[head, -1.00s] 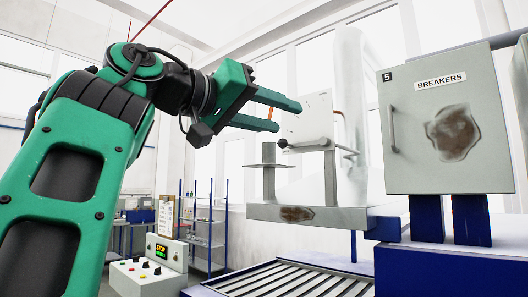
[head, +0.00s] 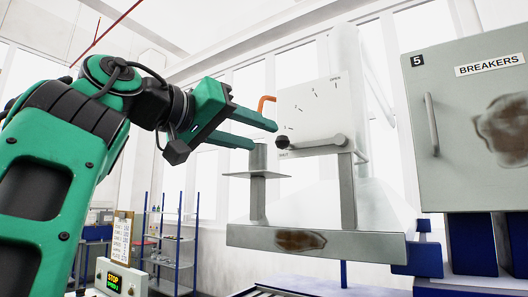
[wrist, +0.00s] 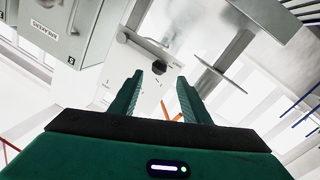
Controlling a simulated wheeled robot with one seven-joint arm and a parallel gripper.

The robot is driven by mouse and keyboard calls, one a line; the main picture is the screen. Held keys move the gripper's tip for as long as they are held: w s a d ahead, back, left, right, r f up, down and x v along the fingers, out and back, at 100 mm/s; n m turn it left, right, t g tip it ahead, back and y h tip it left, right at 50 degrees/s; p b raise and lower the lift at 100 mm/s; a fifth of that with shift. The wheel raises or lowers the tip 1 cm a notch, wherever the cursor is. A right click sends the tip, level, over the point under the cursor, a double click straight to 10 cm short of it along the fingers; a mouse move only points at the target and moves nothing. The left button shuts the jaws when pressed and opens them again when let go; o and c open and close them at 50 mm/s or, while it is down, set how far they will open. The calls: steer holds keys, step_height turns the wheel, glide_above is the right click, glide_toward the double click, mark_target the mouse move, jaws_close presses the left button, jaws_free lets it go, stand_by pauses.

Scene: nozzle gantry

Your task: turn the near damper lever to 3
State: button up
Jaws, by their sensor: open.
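The damper plate (head: 315,112) is a white panel with several short tick marks, labelled OPEN at upper right and SHUT at lower left. Its grey lever (head: 315,145) lies nearly level, with its black knob (head: 283,142) at the left end by SHUT. I cannot read a 3 on the dial. My gripper (head: 264,134) is open and empty, its fingertips just left of the knob in the head view. In the wrist view the knob (wrist: 159,68) shows between and beyond the fingertips (wrist: 160,78); I see no contact.
A grey post with a flat disc (head: 257,175) stands below my fingers on a rusty beam (head: 340,243). An orange bar (head: 265,101) shows left of the plate. The BREAKERS cabinet (head: 470,190) stands at right. Shelving (head: 172,240) is at the back left.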

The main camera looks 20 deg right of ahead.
mark_target(277, 141)
steer(key=x, duration=0.9)
jaws_close()
